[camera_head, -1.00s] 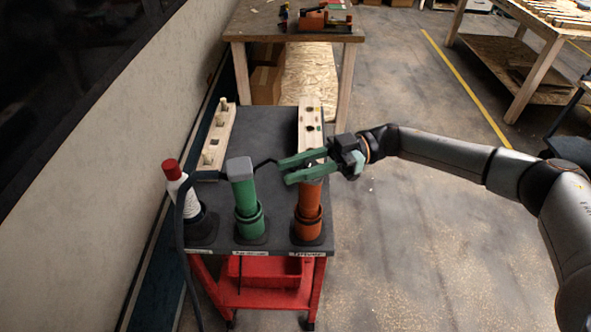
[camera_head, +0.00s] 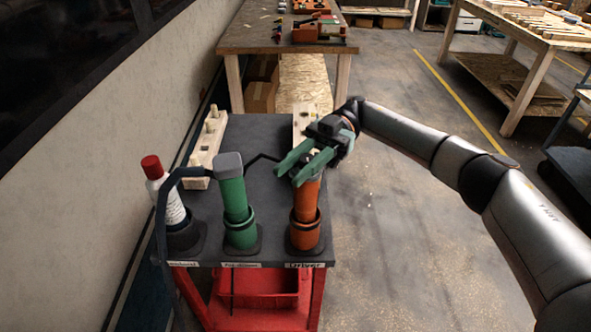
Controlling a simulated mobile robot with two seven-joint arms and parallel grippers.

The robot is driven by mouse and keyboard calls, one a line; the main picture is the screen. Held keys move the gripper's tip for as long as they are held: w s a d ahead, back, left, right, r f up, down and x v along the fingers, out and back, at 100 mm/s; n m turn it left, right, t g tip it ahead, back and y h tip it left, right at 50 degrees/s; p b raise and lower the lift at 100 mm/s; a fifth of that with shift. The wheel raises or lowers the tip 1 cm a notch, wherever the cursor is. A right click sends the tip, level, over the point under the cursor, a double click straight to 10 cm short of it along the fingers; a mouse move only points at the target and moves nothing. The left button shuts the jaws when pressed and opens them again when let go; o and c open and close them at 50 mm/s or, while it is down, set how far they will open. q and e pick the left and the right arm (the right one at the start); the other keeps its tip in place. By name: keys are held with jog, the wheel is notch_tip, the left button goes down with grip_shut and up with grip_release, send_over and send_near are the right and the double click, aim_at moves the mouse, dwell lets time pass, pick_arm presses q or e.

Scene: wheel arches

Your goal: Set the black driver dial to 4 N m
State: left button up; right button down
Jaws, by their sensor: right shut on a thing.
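The orange driver (camera_head: 306,201) stands in its round holder at the front right corner of the cart, above a label reading "Driver". My right gripper (camera_head: 297,172) has its two green fingers at the driver's top end and is shut on it. The fingers hide that top end, so I cannot make out the black dial or its setting. My left gripper is not in view.
A green tool with a grey cap (camera_head: 232,196) stands left of the driver, with a white, red-capped bottle (camera_head: 164,191) beyond it. A wooden peg block (camera_head: 207,146) and a wooden board (camera_head: 301,122) lie further back on the dark cart top (camera_head: 263,131). A workbench (camera_head: 256,38) stands behind.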

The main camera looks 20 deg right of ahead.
jog(key=shift+r, duration=0.1)
jog(key=c, duration=0.6)
grip_release()
